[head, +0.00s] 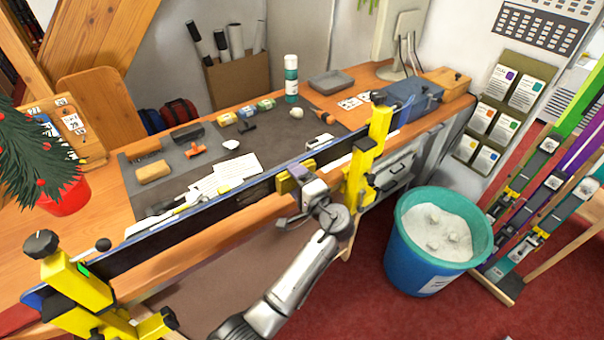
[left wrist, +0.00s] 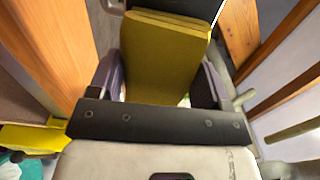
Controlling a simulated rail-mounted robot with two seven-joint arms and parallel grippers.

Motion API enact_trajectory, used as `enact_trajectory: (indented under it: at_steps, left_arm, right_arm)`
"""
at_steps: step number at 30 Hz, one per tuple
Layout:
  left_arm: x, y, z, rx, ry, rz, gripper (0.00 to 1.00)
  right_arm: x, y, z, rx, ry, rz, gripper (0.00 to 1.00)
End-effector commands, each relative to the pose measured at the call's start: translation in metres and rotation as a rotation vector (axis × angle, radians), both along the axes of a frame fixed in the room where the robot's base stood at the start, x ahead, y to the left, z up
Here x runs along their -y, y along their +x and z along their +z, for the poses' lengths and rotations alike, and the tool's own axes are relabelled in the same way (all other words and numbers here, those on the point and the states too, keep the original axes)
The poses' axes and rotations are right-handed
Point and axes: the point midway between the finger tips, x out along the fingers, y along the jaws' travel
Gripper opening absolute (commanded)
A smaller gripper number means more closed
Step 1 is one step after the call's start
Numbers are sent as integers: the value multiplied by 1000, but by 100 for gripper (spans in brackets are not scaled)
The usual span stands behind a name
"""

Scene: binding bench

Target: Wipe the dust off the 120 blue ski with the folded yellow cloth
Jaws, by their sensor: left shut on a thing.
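The blue ski (head: 205,218) lies lengthwise along the bench front on its side edge, a dark face toward me and a blue edge. It is held in a yellow vise at the left (head: 82,285) and another at the right (head: 360,170). My left gripper (head: 294,180) is shut on the folded yellow cloth (head: 283,185), at the ski's near face toward the right vise. The left wrist view shows the cloth (left wrist: 165,55) upright between the fingers. I cannot tell whether it presses on the ski. Dust is too small to make out. My right gripper is not in view.
The bench mat (head: 275,150) behind the ski holds papers, a cork block (head: 153,172), small tools and a green-white bottle (head: 291,78). A teal bucket (head: 437,240) stands right on the red floor, beside a rack of skis (head: 540,180). A potted tree (head: 66,195) stands left.

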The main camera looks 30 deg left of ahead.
Motion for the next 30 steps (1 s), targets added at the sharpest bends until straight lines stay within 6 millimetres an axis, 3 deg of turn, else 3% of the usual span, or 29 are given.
enact_trajectory:
  at_steps: [21,30]
  left_arm:
    - [-18,-39,3,0,1,1,53]
    - [-21,-49,1,1,1,0,53]
  right_arm:
    - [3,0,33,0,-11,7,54]
    - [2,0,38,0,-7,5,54]
